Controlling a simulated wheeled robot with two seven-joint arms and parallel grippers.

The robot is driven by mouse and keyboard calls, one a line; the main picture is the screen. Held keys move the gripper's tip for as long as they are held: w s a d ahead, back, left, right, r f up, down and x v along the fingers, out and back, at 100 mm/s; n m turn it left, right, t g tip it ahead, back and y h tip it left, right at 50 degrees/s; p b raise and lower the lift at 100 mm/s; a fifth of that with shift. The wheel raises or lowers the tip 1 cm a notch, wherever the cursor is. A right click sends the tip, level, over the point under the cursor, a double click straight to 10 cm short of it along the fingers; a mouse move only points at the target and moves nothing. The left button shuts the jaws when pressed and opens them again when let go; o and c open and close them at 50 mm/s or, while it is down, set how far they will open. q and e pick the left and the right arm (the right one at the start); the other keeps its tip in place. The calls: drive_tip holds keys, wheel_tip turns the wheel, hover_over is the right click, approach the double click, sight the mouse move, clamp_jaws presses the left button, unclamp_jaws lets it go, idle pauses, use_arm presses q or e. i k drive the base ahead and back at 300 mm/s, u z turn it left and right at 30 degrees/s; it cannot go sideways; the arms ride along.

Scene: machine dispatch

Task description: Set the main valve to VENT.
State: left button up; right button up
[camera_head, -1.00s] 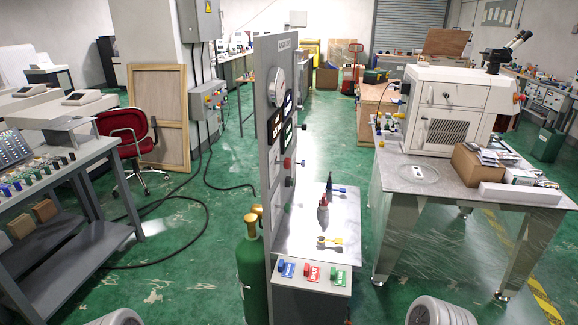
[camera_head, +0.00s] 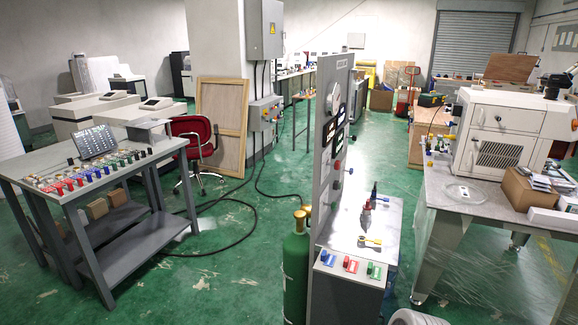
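An upright grey panel (camera_head: 326,150) stands in the middle, seen nearly edge-on. Its right face carries a round gauge (camera_head: 333,97), dark displays (camera_head: 334,128) and a red knob (camera_head: 338,165); their lettering is unreadable. A metal bench (camera_head: 378,228) beside it holds a yellow-handled part (camera_head: 370,240), a blue-handled part (camera_head: 377,194) and a small red-topped item (camera_head: 366,207). Its sloped front has a blue (camera_head: 326,258), a red (camera_head: 350,264) and a green control (camera_head: 374,270). I cannot tell which part is the main valve or its setting.
A green gas cylinder (camera_head: 296,275) stands left of the panel. A table (camera_head: 110,185) with rows of coloured items is at left, and a red chair (camera_head: 192,139) is behind it. A right table (camera_head: 447,196) bears a white machine (camera_head: 500,130). Green floor (camera_head: 215,285) is open at front left.

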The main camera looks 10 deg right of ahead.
sight(337, 164)
drive_tip(key=u, duration=0.2)
drive_tip(key=i, duration=0.9)
drive_tip(key=z, duration=0.1)
